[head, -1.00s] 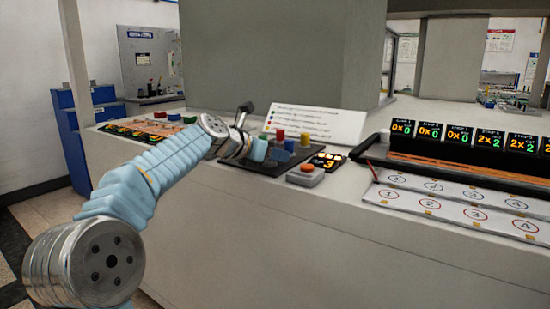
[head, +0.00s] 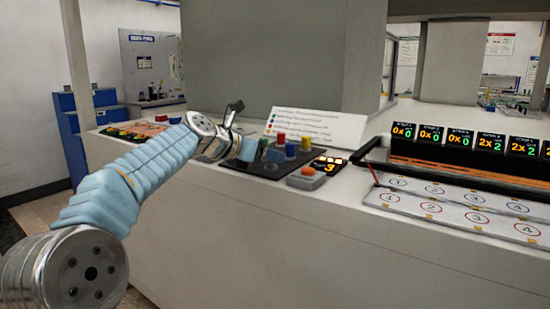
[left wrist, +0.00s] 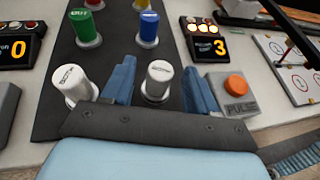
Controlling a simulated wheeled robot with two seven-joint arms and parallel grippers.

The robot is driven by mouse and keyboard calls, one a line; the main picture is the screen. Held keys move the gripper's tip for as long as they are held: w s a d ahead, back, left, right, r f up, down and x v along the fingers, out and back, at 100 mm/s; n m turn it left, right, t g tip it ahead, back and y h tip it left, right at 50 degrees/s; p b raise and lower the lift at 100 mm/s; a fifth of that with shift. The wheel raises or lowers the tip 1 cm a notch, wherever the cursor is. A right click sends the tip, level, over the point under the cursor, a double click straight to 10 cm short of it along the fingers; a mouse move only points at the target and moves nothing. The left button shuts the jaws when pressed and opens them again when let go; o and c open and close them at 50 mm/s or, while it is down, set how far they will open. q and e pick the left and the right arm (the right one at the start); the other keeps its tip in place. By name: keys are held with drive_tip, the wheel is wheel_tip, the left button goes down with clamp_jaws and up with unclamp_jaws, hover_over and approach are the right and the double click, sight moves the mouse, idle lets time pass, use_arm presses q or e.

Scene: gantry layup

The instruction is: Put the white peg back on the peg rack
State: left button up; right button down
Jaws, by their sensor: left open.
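The black peg rack (left wrist: 112,45) lies flat on the counter and also shows in the head view (head: 258,168). In the left wrist view, one white peg (left wrist: 158,82) stands between the spread blue fingers of my left gripper (left wrist: 159,70), with gaps on both sides. A second white peg (left wrist: 74,84) stands just left of the left finger. Green (left wrist: 85,27), blue (left wrist: 148,29), red and yellow pegs stand farther back. In the head view, my left gripper (head: 260,150) is low over the rack's near left part and hides the white pegs. My right gripper is not in view.
An orange PULSE button box (left wrist: 236,90) sits close to the right finger. Small displays reading 3 (left wrist: 207,42) and 0 (left wrist: 16,50) flank the rack. A white sign (head: 318,127) stands behind. Numbered white trays (head: 455,205) lie to the right.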

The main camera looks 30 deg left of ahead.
use_arm(q)
drive_tip(key=v, duration=0.8)
drive_tip(key=shift+s+r, duration=0.15)
drive_tip(key=shift+s, duration=0.15)
drive_tip(key=shift+a, duration=0.1)
